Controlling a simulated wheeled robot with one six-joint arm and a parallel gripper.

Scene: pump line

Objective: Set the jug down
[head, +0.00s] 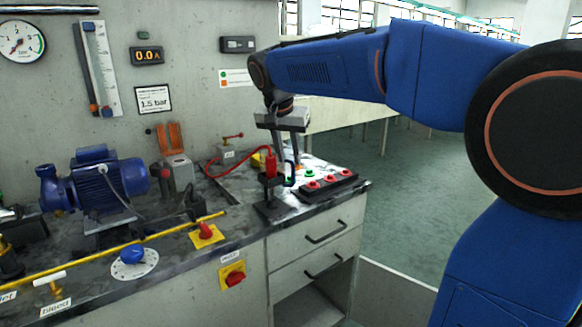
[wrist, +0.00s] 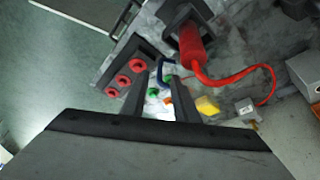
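My gripper (head: 287,150) points down above the right end of the bench. Its two dark fingers stand apart, and it also shows in the wrist view (wrist: 160,90). A dark blue loop, like a handle (head: 290,172), is just below the fingertips. In the wrist view the blue loop (wrist: 161,72) lies near and between the fingertips, and I cannot tell if they touch it. No jug body shows clearly. The white patch around the loop may be a clear jug or a sheet on the bench.
A red cylinder (head: 270,164) with a red hose stands on a dark bracket left of the loop. A dark strip with red buttons (head: 330,180) lies to the right. A blue pump (head: 103,178) and yellow pipe (head: 125,247) occupy the left bench. The bench edge is close.

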